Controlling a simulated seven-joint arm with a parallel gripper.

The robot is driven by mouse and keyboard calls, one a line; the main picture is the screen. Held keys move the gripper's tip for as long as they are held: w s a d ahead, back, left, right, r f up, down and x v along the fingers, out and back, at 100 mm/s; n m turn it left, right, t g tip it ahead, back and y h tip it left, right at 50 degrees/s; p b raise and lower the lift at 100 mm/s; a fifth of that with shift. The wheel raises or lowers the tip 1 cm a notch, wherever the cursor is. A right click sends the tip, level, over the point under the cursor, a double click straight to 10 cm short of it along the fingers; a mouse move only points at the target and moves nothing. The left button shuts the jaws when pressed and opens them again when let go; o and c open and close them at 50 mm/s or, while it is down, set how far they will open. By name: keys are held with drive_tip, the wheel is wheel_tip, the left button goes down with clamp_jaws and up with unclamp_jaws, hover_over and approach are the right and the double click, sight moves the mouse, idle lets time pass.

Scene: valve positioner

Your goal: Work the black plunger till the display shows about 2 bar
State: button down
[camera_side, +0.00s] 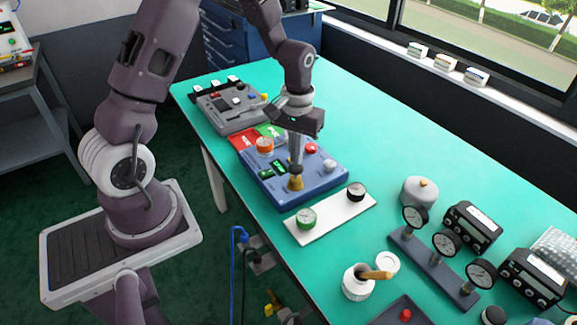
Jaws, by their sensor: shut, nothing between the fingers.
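The blue positioner box (318,181) sits on the green table. The black plunger (296,168) stands on a brass, cone-shaped base (295,183) near the box's front edge. My gripper (296,158) points down right above the plunger, with its fingers shut. Its tips look to be at or just over the plunger's top; I cannot tell whether they touch. Two small dark displays with green digits, one of them here (279,166), lie left of the plunger. The digits are too small to read.
An orange knob (264,145), a red button (311,149) and a pale knob (329,166) are also on the box. A white plate (328,215) with a green gauge lies in front. A grey device (226,105) stands behind. Dial gauges (447,243) stand at right.

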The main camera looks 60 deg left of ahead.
drive_tip(key=shift+f, duration=0.1)
drive_tip(key=shift+f, duration=1.5)
idle(1.0)
drive_tip(key=shift+r, duration=1.6)
drive_tip(key=shift+r, duration=2.55)
